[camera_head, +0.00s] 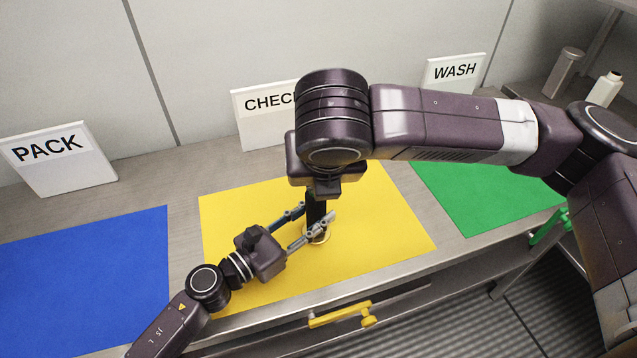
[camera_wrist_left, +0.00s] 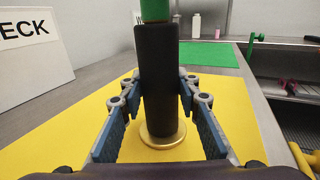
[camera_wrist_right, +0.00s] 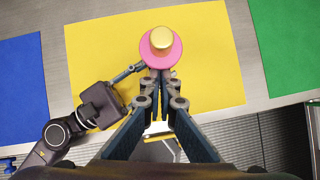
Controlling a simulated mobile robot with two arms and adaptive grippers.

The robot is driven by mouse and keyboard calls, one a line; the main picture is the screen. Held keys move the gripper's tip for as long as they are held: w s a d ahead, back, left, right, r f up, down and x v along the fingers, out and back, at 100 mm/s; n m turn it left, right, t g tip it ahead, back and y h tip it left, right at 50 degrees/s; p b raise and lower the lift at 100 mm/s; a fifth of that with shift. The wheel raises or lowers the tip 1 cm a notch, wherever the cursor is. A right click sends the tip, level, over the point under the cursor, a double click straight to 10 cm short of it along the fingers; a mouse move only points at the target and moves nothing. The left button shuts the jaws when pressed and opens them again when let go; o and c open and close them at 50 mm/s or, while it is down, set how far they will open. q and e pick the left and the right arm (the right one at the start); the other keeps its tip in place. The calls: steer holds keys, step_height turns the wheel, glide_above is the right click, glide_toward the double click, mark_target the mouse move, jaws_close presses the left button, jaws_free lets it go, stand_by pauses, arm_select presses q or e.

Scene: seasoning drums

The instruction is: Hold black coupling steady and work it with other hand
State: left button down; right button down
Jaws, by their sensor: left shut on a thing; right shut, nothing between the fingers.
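The black coupling (camera_wrist_left: 160,85) is an upright dark cylinder on a round gold base (camera_wrist_left: 163,138), standing on the yellow mat. A green piece (camera_wrist_left: 154,10) sits directly above it. My left gripper (camera_head: 317,214) is shut on the coupling, one finger on each side. In the right wrist view, a pink disc (camera_wrist_right: 156,60) with a gold cap (camera_wrist_right: 160,38) hides what is below it. My right gripper (camera_wrist_right: 163,76) is shut and empty, its tips at the disc's near edge; I cannot tell whether they touch. In the head view my right arm hides the right fingers.
The yellow mat (camera_head: 385,222) lies between a blue mat (camera_head: 90,275) and a green mat (camera_head: 480,195). PACK (camera_head: 60,160), CHECK (camera_head: 262,125) and WASH (camera_head: 455,75) signs stand behind. A yellow handle (camera_head: 340,315) is at the front edge. Much of the yellow mat is clear.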

arm_select(q)
steer(key=shift+s, duration=0.1)
arm_select(e)
steer(key=s+r, duration=0.5)
steer(key=s, duration=0.2)
steer(key=shift+s+d+r, duration=0.3)
steer(key=shift+s+d, duration=0.05)
arm_select(q)
steer(key=c, duration=1.4)
jaws_free()
